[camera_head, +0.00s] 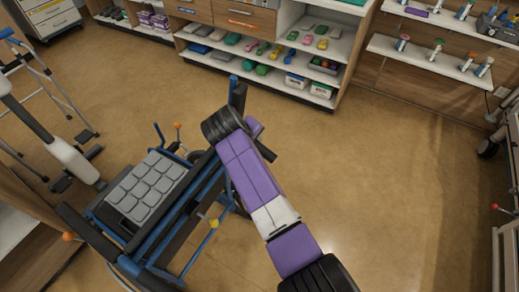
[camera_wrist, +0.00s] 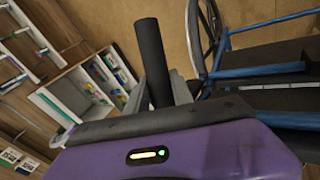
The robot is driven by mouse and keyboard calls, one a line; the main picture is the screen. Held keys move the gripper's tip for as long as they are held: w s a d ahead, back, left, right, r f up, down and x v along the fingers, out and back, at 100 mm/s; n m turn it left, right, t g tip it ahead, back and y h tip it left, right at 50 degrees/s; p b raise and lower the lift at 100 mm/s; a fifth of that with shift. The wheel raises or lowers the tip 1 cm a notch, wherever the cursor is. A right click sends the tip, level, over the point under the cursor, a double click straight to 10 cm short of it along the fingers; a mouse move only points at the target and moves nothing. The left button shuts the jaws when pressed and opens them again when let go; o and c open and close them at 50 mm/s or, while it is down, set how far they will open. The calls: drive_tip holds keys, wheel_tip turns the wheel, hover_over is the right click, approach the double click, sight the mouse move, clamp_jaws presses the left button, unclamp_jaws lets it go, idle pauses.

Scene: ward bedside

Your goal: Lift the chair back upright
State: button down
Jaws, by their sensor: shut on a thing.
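The chair is a wheelchair (camera_head: 207,190) with a blue tube frame, dark panels and a grey padded cushion (camera_head: 143,188), left of my arm in the head view. How far it is tilted is hard to tell. The wrist view shows one of its wheels (camera_wrist: 207,35) and blue tubes at the right. My gripper (camera_wrist: 158,92) is shut on a black push handle (camera_wrist: 151,50), which stands up between its grey fingers. In the head view my purple arm and wrist hide the fingers and the grip.
Low shelves (camera_head: 265,62) with shoes and boxes line the back wall. A walking frame (camera_head: 45,75) and a grey-white exercise device (camera_head: 68,155) stand at the left. Wall shelves (camera_head: 430,58) hang at the upper right. The floor (camera_head: 400,190) right of my arm is clear.

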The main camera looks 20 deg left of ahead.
drive_tip(key=shift+w+a+r+h, duration=0.2)
drive_tip(key=shift+a+r+h, duration=0.2)
drive_tip(key=shift+a+r, duration=0.35)
drive_tip(key=shift+f, duration=0.1)
drive_tip(key=c, duration=1.1)
unclamp_jaws()
drive_tip(key=shift+s, duration=0.1)
drive_tip(key=shift+v, duration=3.85)
